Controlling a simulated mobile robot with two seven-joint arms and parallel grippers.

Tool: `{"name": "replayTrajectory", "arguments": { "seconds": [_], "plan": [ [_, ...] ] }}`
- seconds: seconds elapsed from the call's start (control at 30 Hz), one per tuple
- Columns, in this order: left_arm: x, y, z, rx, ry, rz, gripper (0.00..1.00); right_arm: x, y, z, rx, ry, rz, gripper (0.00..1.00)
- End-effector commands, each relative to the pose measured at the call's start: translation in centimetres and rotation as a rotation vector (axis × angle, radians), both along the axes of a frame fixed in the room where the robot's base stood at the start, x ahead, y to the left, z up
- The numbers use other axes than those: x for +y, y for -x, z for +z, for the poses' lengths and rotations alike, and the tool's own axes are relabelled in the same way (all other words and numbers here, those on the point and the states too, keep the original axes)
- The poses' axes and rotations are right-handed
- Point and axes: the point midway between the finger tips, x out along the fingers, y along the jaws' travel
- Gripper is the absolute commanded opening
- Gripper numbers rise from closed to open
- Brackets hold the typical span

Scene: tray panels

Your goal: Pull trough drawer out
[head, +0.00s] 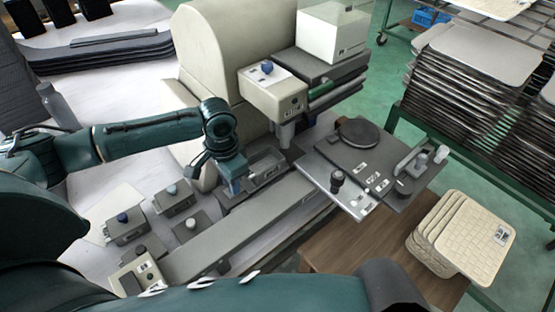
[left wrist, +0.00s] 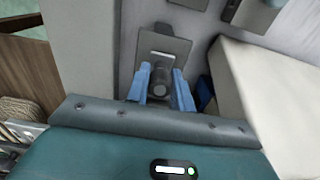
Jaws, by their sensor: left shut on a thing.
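The trough drawer (head: 268,161) is a grey open-topped tray set in the machine bed, near the middle of the head view. My left gripper (head: 234,187) reaches down at the drawer's near left end and hides part of it. In the left wrist view, the two blue fingers of my left gripper (left wrist: 159,88) are closed on a round grey knob (left wrist: 158,90), one finger on each side. A grey plate with a pale label (left wrist: 162,52) lies just beyond the knob. My right gripper is not in view.
Several small grey boxes with knobs (head: 175,197) stand left of the bed rail (head: 245,235). A cream machine head (head: 275,98) overhangs the drawer's far end. A panel with a black disc (head: 359,132) lies to the right. Stacked woven pads (head: 435,235) sit on the wooden table (head: 370,265).

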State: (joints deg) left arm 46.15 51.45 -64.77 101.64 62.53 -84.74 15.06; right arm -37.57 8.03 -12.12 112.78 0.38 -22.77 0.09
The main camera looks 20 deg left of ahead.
Motion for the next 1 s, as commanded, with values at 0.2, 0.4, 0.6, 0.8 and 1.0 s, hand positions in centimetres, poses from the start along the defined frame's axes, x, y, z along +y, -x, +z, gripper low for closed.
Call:
{"name": "replayTrajectory", "arguments": {
  "seconds": [0.2,0.4,0.6,0.8,1.0],
  "plan": [
    [0.1,0.2,0.0,0.000,-0.001,0.000,0.10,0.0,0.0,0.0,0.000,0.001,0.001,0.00],
    [0.2,0.3,0.0,0.000,-0.001,0.000,0.10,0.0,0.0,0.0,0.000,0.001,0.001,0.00],
    [0.7,1.0,0.0,0.001,-0.001,0.000,0.10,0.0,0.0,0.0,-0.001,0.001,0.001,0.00],
    [1.1,1.9,0.0,-0.001,-0.001,-0.001,0.10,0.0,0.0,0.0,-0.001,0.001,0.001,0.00],
    [1.7,2.8,0.0,0.000,-0.001,0.000,0.10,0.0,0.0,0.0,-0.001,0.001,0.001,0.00]
  ]
}}
